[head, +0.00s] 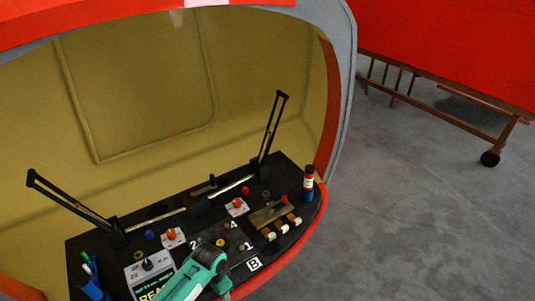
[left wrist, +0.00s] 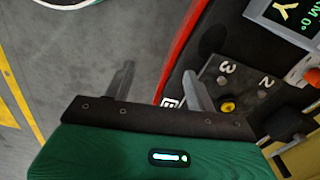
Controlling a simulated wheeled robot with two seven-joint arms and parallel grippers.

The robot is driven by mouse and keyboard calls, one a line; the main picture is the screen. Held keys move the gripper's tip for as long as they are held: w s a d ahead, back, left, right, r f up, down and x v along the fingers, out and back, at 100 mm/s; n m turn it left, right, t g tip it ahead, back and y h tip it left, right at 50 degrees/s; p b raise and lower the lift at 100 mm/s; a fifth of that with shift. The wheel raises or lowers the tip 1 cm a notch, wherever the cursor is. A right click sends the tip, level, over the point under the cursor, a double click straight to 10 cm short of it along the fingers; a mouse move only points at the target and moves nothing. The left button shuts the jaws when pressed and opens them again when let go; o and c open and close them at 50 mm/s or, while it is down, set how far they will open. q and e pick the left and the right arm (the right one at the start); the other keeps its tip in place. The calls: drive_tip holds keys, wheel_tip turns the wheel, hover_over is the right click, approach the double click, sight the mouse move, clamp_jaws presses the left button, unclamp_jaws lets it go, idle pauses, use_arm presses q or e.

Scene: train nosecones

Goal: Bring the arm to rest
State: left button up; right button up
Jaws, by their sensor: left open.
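My left arm, green and black, comes in from the bottom of the head view, with its wrist (head: 205,262) over the front edge of the black control panel (head: 90,243). Its fingertips cannot be made out there. In the left wrist view my left gripper (left wrist: 158,85) has its two grey fingers wide apart with nothing between them. Behind the fingers are the red panel rim (left wrist: 183,57) and grey floor. A yellow knob (left wrist: 228,106) on a dark plate marked 3 and 2 lies right of the fingers, apart from them. My right gripper is not in view.
An olive shell (head: 140,90) encloses the panel's back. Open grey floor (head: 400,200) lies to the right.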

use_arm(q)
drive_tip(key=s+a+f+n, duration=0.15)
drive_tip(key=s+f, duration=0.25)
drive_tip(key=f, duration=0.4)
drive_tip(key=s+a+f+n+b, duration=0.1)
drive_tip(key=s+a+f, duration=0.25)
drive_tip(key=f, duration=0.35)
drive_tip(key=s+a+f+n, duration=0.15)
drive_tip(key=s+f, duration=0.25)
drive_tip(key=f, duration=0.4)
drive_tip(key=s+a+f+n, duration=0.1)
drive_tip(key=s+f, duration=0.3)
drive_tip(key=s, duration=0.6)
drive_tip(key=s+a+f+n+b, duration=0.1)
drive_tip(key=s+f, duration=0.4)
drive_tip(key=s, duration=0.5)
drive_tip(key=s+a+f+n, duration=0.1)
drive_tip(key=s+f, duration=0.4)
drive_tip(key=s, duration=0.5)
drive_tip(key=shift+a+t+b, duration=0.3)
drive_tip(key=shift+a+t, duration=0.1)
drive_tip(key=shift+a, duration=0.45)
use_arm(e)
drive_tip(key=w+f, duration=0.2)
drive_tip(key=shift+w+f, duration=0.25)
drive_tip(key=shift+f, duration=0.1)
use_arm(q)
drive_tip(key=shift+f, duration=0.1)
